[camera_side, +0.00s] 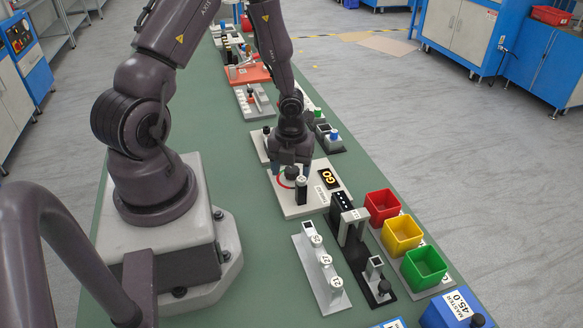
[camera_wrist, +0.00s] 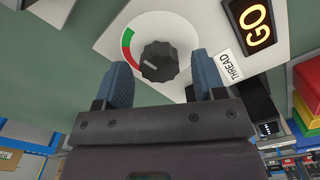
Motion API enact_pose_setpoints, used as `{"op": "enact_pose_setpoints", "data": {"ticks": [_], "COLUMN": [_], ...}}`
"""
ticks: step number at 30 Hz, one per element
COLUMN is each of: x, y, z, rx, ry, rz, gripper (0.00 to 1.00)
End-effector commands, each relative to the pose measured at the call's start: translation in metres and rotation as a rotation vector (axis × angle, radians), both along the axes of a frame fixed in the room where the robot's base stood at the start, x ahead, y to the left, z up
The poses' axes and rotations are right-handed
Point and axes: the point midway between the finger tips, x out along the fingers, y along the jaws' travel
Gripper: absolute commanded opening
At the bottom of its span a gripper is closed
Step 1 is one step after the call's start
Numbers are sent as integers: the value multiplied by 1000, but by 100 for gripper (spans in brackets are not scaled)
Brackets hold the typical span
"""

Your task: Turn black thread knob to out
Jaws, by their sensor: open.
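The black knob (camera_wrist: 160,62) sits on a round white dial on a pale panel labelled THREAD (camera_wrist: 230,66). A white mark on the knob points left, towards the red part of a green-and-red arc (camera_wrist: 128,48). No "out" wording is readable. My gripper (camera_wrist: 161,68) is open, with one blue-grey finger on each side of the knob and a visible gap to it on both sides. In the side view my gripper (camera_side: 291,168) is over the thread panel (camera_side: 290,208), and the knob is mostly hidden there.
A lit GO display (camera_side: 328,179) and an upright black cylinder (camera_side: 301,191) are on the same panel. Red (camera_side: 383,205), yellow (camera_side: 402,234) and green (camera_side: 425,266) bins stand to the right.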

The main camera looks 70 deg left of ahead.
Motion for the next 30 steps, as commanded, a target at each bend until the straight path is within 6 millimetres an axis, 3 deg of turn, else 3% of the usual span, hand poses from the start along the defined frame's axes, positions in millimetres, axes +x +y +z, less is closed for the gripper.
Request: {"op": "enact_pose_setpoints", "data": {"ticks": [8, 12, 15, 30], "x": [0, 0, 0, 1], "y": [0, 0, 0, 0], "z": [-1, -1, -1, 0], "rx": [1, 1, 1, 1], "ry": [-1, -1, 0, 0], "rz": [0, 0, 1, 133], "gripper": [64, 31, 14, 14]}}
